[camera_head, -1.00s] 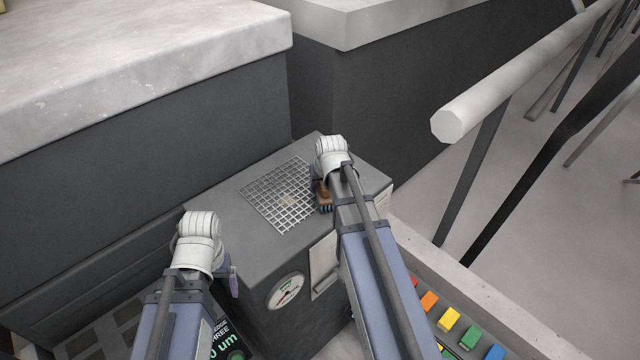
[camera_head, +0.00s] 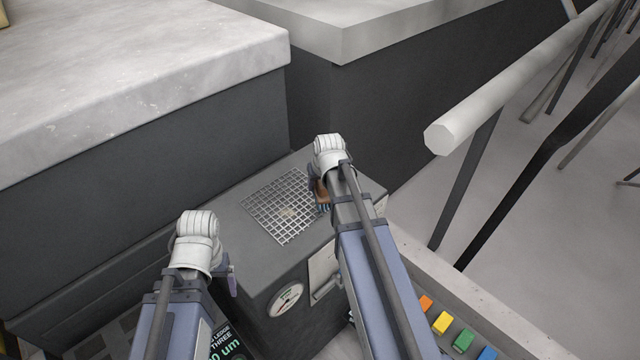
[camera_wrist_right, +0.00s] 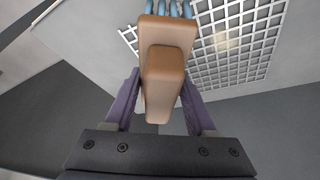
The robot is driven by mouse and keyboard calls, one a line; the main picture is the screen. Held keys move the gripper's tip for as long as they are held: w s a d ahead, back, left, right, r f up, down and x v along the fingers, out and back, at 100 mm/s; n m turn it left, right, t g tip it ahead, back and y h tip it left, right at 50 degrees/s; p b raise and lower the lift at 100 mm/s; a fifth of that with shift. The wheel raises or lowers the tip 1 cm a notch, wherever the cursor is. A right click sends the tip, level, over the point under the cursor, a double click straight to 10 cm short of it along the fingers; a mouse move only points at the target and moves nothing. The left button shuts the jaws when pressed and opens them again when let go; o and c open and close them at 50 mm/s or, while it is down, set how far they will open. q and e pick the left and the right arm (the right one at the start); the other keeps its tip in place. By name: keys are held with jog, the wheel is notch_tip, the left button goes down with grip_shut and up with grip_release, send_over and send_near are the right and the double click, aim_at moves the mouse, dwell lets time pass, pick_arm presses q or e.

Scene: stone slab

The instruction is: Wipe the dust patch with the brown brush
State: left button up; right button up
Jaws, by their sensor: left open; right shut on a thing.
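The brown brush (camera_wrist_right: 166,70) with blue bristles is between the fingers of my right gripper (camera_wrist_right: 160,95), which is shut on it. In the head view the brush (camera_head: 321,191) shows partly behind my right wrist, at the right edge of the metal grid. The bristles point toward the grid side. A faint tan dust patch (camera_head: 287,212) lies on the grid, left of the brush; it also shows in the right wrist view (camera_wrist_right: 226,43). Whether the bristles touch the surface I cannot tell. My left gripper (camera_head: 232,280) is open and empty, left of the grey box; its fingers are mostly hidden.
The grid (camera_head: 262,200) is on top of a grey box (camera_head: 240,240) with a round gauge (camera_head: 287,300) on its front. A stone slab (camera_head: 150,60) stands behind left. A pale rail (camera_head: 500,100) runs at right. Coloured blocks (camera_head: 442,323) lie in a tray at lower right.

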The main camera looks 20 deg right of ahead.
notch_tip(320, 180, up, 3)
jog(key=p, duration=0.3)
dwell(0.4)
